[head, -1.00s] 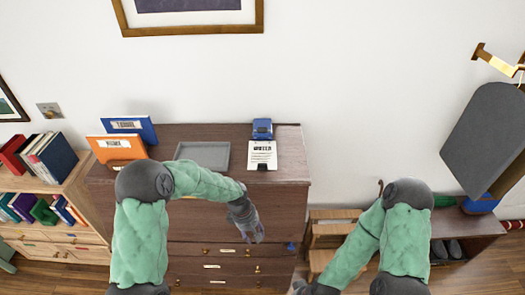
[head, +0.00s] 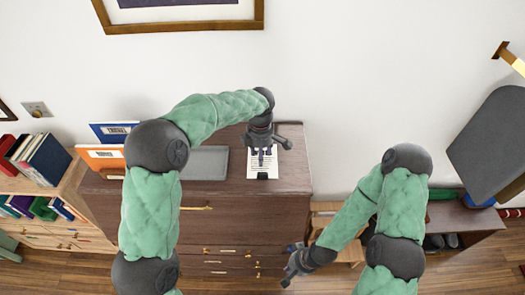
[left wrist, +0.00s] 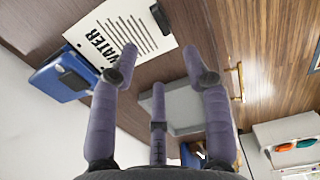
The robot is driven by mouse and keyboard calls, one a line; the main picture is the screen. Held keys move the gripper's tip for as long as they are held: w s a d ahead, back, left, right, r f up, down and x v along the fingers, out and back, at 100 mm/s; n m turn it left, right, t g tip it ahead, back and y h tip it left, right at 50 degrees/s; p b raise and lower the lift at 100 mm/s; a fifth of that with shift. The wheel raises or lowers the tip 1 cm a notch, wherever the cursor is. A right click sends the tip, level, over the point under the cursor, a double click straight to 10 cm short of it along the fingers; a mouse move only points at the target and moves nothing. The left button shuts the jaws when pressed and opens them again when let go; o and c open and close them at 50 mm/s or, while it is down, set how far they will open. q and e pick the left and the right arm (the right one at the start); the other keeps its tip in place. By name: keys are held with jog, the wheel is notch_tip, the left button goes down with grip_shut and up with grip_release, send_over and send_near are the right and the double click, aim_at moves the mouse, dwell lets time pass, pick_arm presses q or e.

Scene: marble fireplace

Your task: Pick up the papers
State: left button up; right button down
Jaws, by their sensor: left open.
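The papers (head: 254,172), a white printed sheet, lie flat on the dark wooden dresser top. They also show in the left wrist view (left wrist: 137,30), with a large heading and lines of text. A black clip (head: 262,176) sits at their near edge. My left gripper (head: 264,156) is over the papers and hides their far part in the head view. In the left wrist view its fingers (left wrist: 162,56) are spread with nothing between them. My right gripper (head: 288,267) is low, in front of the dresser's right side, away from the papers; its finger opening is unclear.
A grey tray (head: 208,164) lies left of the papers. A blue object (left wrist: 62,76) stands beside the papers, hidden behind my left gripper in the head view. Blue and orange binders (head: 100,155) stand at the dresser's left. A bookshelf (head: 72,187) is further left.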

aim_at(263, 170)
pick_arm(q)
notch_tip(263, 170, down, 4)
jog(key=shift+s+f, duration=0.1)
jog(key=shift+f, duration=0.05)
jog(key=shift+f+p, duration=0.3)
jog(key=shift+f, duration=0.25)
jog(key=f, duration=0.1)
jog(key=f+p, duration=0.1)
jog(key=f, duration=0.2)
jog(key=shift+d, duration=0.3)
jog(key=shift+f, duration=0.5)
grip_shut()
